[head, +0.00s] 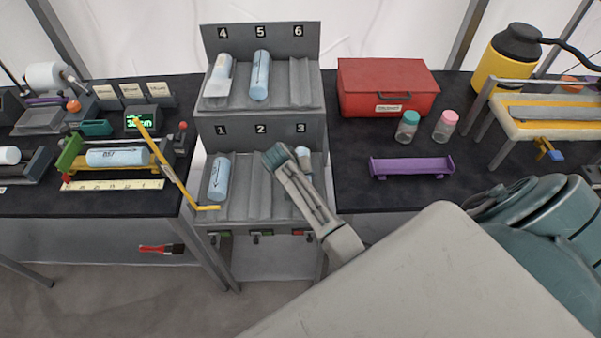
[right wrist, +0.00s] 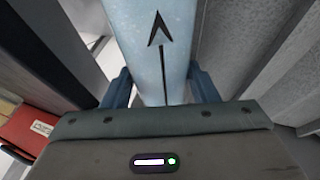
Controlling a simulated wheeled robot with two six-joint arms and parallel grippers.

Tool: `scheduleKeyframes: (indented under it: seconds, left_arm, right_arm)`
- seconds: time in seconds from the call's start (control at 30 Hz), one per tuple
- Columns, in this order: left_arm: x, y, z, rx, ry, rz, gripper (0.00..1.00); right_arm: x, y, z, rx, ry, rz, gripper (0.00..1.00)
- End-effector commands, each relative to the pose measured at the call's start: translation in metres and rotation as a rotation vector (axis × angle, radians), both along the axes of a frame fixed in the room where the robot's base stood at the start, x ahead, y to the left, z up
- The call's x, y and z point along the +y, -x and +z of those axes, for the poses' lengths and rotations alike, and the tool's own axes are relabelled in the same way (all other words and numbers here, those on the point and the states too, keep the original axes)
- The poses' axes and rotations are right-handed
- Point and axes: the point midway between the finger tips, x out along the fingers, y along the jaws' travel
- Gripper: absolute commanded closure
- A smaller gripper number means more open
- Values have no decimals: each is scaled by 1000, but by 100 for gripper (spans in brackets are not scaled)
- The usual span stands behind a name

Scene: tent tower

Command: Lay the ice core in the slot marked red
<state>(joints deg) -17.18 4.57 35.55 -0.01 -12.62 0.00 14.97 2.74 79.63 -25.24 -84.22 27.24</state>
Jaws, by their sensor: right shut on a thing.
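The grey rack (head: 240,130) has two tiers, with slots numbered 4, 5, 6 above and 1, 2, 3 below. A red tag (head: 298,232) is on the front edge below slot 3. My right gripper (head: 290,158) is at slot 3 and covers most of it. It is shut on a pale blue ice core (right wrist: 160,45) with a black arrow, which shows between the fingers in the right wrist view. In the head view only a small part of that core (head: 304,152) shows; whether it touches the slot floor is hidden. My left gripper is not in view.
Other cores lie in slot 1 (head: 219,178), slot 4 (head: 219,72) and slot 5 (head: 260,75). Slots 2 and 6 look empty. Another core (head: 117,157) lies on a yellow cradle at left. A red box (head: 388,88) and purple tray (head: 412,167) are at right.

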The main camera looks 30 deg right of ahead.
Motion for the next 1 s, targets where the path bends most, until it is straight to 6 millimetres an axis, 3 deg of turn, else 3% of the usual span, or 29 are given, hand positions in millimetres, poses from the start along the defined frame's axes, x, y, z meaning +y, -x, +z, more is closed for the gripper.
scheduleKeyframes:
  seconds: [0.57,0.6,0.7,0.73,1.0]
  left_arm:
    - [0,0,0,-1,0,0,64]
    - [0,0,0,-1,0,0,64]
    - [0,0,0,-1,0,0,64]
    - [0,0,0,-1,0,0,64]
    - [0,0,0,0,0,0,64]
  right_arm:
    - [0,0,0,1,0,1,86]
    - [0,0,-1,1,0,1,45]
    - [0,0,-1,2,-1,0,25]
    - [0,0,-1,2,-1,0,21]
    - [1,1,-2,4,-2,0,21]
